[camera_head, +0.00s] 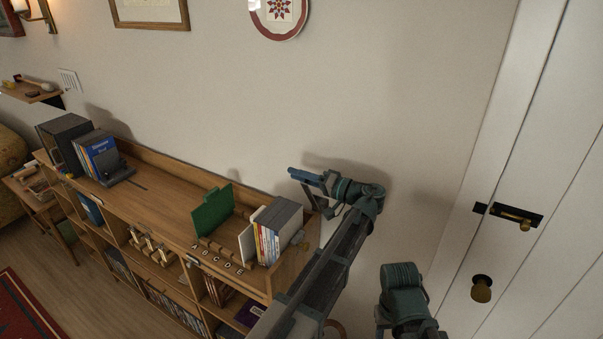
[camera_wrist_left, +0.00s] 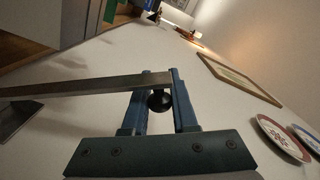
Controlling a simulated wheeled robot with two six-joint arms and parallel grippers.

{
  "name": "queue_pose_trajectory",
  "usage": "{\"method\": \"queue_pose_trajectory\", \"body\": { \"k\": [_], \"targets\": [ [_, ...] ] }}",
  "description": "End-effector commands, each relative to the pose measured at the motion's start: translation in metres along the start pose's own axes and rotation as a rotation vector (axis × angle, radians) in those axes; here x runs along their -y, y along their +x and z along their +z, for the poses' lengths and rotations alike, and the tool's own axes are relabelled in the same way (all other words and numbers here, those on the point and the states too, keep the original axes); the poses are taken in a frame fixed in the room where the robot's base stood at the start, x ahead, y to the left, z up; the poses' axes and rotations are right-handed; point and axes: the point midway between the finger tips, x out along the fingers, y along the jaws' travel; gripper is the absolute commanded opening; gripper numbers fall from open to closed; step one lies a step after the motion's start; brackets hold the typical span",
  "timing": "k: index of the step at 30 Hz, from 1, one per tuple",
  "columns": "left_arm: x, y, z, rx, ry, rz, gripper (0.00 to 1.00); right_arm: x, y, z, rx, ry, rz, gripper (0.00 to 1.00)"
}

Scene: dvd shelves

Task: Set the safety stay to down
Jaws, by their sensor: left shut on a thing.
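The safety stay shows in the left wrist view as a flat metal bar (camera_wrist_left: 90,86) coming in from the left. A round black knob (camera_wrist_left: 160,103) sits at its right end, between my finger pads. My left gripper (camera_wrist_left: 158,88) is shut on this knob, with one blue finger on each side. In the head view my left gripper (camera_head: 305,177) is in front of the wall, above the right end of the low shelf. The stay's lower end is hard to make out there.
The low wooden shelf (camera_head: 150,192) runs along the wall. It bears a green divider (camera_head: 212,210), cases beside a grey block (camera_head: 281,217), and more cases at the far left (camera_head: 98,153). A white door (camera_head: 540,150) stands at the right. The wall area above the shelf is free.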

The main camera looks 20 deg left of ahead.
Motion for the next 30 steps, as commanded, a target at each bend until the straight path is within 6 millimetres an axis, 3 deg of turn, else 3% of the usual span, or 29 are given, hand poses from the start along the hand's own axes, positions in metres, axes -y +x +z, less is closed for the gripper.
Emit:
{"method": "queue_pose_trajectory", "body": {
  "k": [6,15,30],
  "targets": [
    [-0.003,0.0,0.036,-0.002,-0.163,0.003,0.0,0.002,0.019,-0.001,0.0,0.001,0.0,0.5],
    [-0.01,0.0,0.071,-0.001,-0.365,0.003,0.0,0.004,0.042,-0.003,0.0,0.002,0.0,0.5],
    [-0.016,0.0,0.09,0.0,-0.378,0.003,0.0,0.005,0.057,-0.003,0.0,0.002,0.0,0.5]
  ]
}}
